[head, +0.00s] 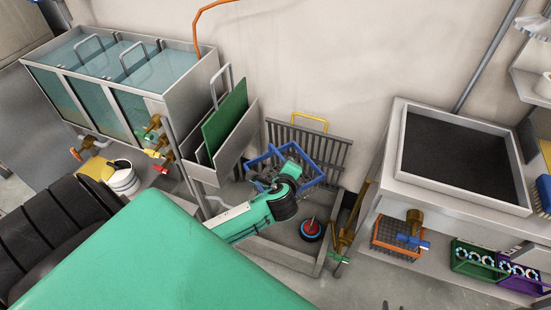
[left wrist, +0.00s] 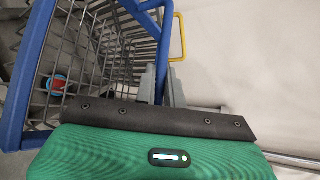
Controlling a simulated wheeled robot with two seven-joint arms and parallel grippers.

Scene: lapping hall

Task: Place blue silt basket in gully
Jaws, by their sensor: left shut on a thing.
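The blue silt basket (head: 313,179) has a blue frame and grey wire mesh. It shows tilted over the back of the metal-walled gully (head: 275,256). I cannot tell whether it touches the gully. My left gripper (left wrist: 162,84) is shut on the basket's blue rim (left wrist: 38,62) in the left wrist view. In the head view, its wrist hides part of the basket. A large green part of mine fills the bottom of the head view. I see no right fingertips.
A grey bar grate (head: 330,146) with a yellow handle stands against the wall behind the basket. A red, round-topped object (head: 311,228) lies in the gully. Brass valve pipework (head: 345,222) stands at its right.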

